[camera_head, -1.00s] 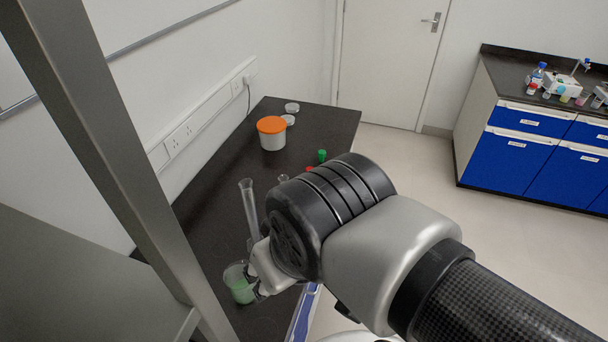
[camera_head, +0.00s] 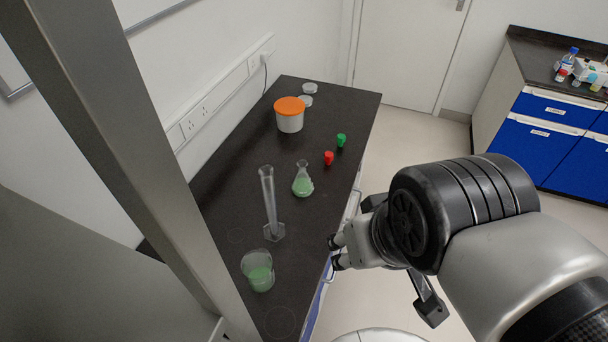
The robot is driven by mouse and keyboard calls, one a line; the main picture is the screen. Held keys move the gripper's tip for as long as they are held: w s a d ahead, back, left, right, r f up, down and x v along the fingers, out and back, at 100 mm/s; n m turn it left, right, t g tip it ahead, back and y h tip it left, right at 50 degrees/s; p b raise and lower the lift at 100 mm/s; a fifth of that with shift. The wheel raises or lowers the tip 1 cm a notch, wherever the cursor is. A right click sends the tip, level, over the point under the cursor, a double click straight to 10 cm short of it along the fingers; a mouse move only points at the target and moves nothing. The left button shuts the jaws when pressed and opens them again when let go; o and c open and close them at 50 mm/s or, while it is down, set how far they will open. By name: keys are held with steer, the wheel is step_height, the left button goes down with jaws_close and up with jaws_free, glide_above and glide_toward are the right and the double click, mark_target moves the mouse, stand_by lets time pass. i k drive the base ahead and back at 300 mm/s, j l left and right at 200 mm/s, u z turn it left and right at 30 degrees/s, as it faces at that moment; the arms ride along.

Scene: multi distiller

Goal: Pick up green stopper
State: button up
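The green stopper (camera_head: 341,140) stands on the black bench top near its right edge, towards the far end. A red stopper (camera_head: 329,158) stands just in front of it, apart from it. My gripper (camera_head: 334,252) is at the bench's right edge, well nearer to the camera than the green stopper. Its fingertips point left and show a gap between them, with nothing held in it. Nothing covers the green stopper.
A flask with green liquid (camera_head: 302,184), a tall graduated cylinder (camera_head: 270,205) and a beaker with green liquid (camera_head: 258,272) stand left of my gripper. An orange-lidded tub (camera_head: 289,118) and clear dishes (camera_head: 306,100) are farther back. A grey post (camera_head: 130,140) crosses the left side.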

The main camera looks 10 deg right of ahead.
mark_target(341, 138)
steer(key=l, duration=0.4)
steer(key=i+l+u, duration=0.25)
steer(key=l, duration=0.4)
steer(key=i+l+u, duration=0.1)
steer(key=i+l, duration=0.2)
steer(key=i+l+u, duration=0.1)
steer(key=l, duration=0.35)
steer(key=i+l+u, duration=0.1)
steer(key=l, duration=0.25)
steer(key=i+l+u, duration=0.15)
steer(key=l, duration=0.25)
steer(key=i+l, duration=0.2)
steer(key=i, duration=0.3)
steer(key=j+u, duration=0.05)
